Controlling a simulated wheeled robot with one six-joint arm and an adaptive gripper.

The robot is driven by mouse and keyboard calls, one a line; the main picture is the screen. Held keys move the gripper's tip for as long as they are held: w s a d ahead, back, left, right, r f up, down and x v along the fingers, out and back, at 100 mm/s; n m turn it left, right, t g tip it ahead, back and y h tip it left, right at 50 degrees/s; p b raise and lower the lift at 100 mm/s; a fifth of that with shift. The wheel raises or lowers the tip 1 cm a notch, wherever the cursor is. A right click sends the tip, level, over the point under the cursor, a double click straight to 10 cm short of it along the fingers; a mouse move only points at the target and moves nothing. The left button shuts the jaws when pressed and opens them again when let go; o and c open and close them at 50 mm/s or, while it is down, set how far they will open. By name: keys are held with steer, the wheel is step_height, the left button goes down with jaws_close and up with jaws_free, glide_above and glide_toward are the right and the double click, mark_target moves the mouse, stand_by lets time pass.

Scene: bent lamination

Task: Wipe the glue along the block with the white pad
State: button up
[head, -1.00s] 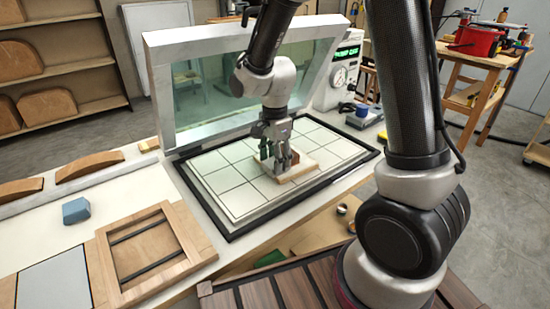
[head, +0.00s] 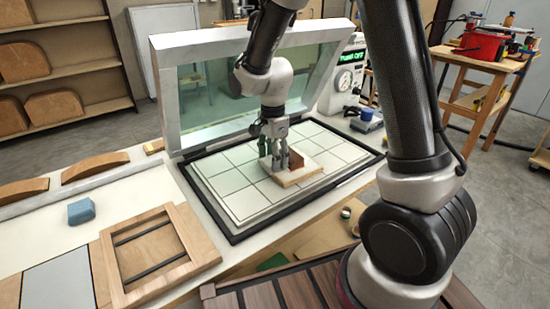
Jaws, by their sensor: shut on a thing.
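A low block (head: 302,176) with pale wooden edges and a whitish top lies on the white gridded bed of the press. A reddish-brown patch (head: 293,158) shows on it just right of my fingers. My gripper (head: 280,168) points down over the left and middle part of the block, its fingers shut on the pad, low at the block's top. The white pad is mostly hidden by the fingers and cannot be told apart from the whitish glue at this size. Whether the pad touches the block is unclear.
The gridded bed (head: 228,185) has a black rim and is clear around the block. The press's tilted glass lid (head: 215,95) stands behind it. A wooden frame (head: 200,248), blue block (head: 81,211) and curved wooden pieces (head: 92,167) lie to the left.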

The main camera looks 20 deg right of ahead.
mark_target(279, 173)
steer(key=shift+w+a+f, duration=0.1)
steer(key=shift+w+a, duration=0.1)
steer(key=shift+w, duration=0.55)
steer(key=shift+s, duration=0.1)
steer(key=shift+s+d, duration=0.2)
steer(key=shift+s, duration=0.5)
steer(key=shift+s, duration=0.1)
steer(key=shift+s+d, duration=0.25)
steer(key=shift+s, duration=0.5)
steer(key=shift+s+d, duration=0.2)
steer(key=shift+s, duration=0.55)
steer(key=shift+s+a+r, duration=0.1)
steer(key=shift+a+r, duration=0.3)
steer(key=shift+r, duration=0.35)
steer(key=shift+s+a+r, duration=0.1)
steer(key=shift+a+r, duration=0.25)
steer(key=shift+r, duration=0.4)
step_height(279, 173, up, 7)
